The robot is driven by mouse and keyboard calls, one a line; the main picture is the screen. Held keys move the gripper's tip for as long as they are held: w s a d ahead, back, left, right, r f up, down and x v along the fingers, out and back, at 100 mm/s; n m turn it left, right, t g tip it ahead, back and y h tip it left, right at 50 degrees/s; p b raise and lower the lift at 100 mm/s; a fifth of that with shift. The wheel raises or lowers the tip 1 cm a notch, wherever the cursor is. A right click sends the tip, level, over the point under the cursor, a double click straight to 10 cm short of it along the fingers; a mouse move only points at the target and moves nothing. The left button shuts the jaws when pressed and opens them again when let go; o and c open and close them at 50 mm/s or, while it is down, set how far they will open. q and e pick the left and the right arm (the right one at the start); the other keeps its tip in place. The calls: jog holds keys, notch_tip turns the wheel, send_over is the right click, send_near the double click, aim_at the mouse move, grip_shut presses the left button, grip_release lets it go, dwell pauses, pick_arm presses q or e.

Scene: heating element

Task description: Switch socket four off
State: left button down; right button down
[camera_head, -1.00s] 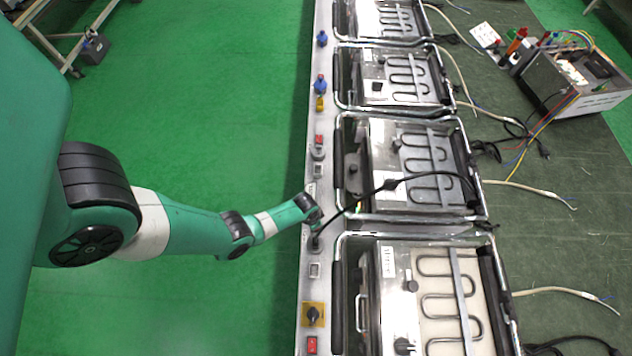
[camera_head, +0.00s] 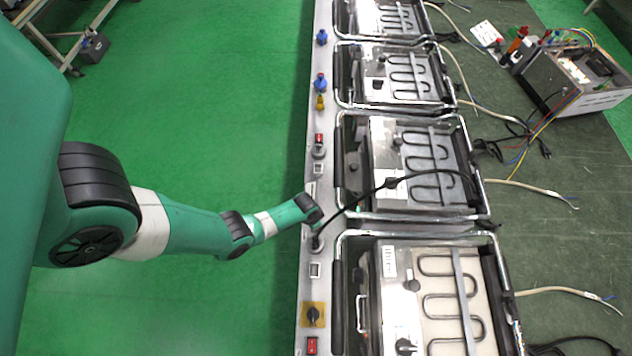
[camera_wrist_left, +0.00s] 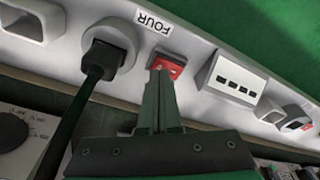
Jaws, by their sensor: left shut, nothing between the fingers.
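The label FOUR (camera_wrist_left: 153,22) is on the pale panel in the left wrist view. Just below it is a red rocker switch (camera_wrist_left: 170,66). A black plug (camera_wrist_left: 104,58) with its cable sits in the round socket left of the switch; this plug (camera_head: 316,243) also shows in the head view. My left gripper (camera_wrist_left: 160,80) is shut and empty, its tips at the lower edge of the red switch and covering part of it. I cannot tell whether they touch, nor the rocker's position. In the head view my left wrist hides the switch. My right gripper is not in view.
A narrow socket strip (camera_head: 313,283) runs along the heating units. A cable (camera_head: 358,200) crosses from the plug to a heating unit (camera_head: 385,165). A white block (camera_wrist_left: 238,78) stands right of the switch.

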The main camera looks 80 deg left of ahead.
pick_arm(q)
jog(key=shift+f+b, duration=0.5)
jog(key=shift+f, duration=0.05)
notch_tip(320, 180, up, 7)
jog(key=p, duration=0.7)
dwell(0.6)
